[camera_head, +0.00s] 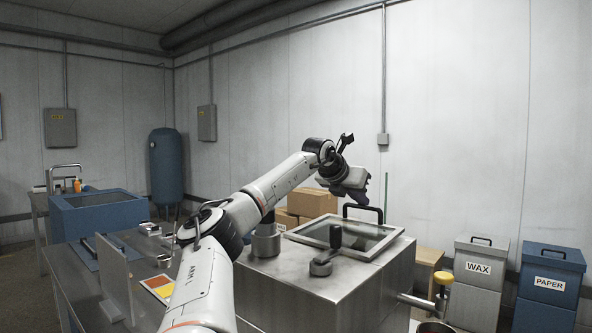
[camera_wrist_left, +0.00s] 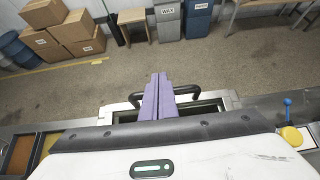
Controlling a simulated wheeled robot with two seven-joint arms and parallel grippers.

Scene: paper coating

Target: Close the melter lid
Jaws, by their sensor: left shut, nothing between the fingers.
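The steel melter (camera_head: 315,285) is a boxy unit at the centre right of the head view. Its glass-panelled, metal-framed lid (camera_head: 296,237) lies about flat on top; I cannot tell if a small gap is left. A black bar handle (camera_head: 378,209) stands at the lid's far side, and it also shows in the left wrist view (camera_wrist_left: 136,98). My left gripper (camera_head: 361,201) is above the lid, close to the handle, with its purple fingers (camera_wrist_left: 158,77) shut and empty. The fingers hide part of the handle; I cannot tell if they touch it. My right gripper is out of view.
A black-knobbed lever (camera_head: 321,265) and a steel cylinder (camera_head: 266,239) stand on the melter top. Cardboard boxes (camera_head: 312,202) are behind it. Grey WAX (camera_head: 478,285) and blue PAPER (camera_head: 550,285) bins stand at right. A blue vat (camera_head: 98,212) is at left.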

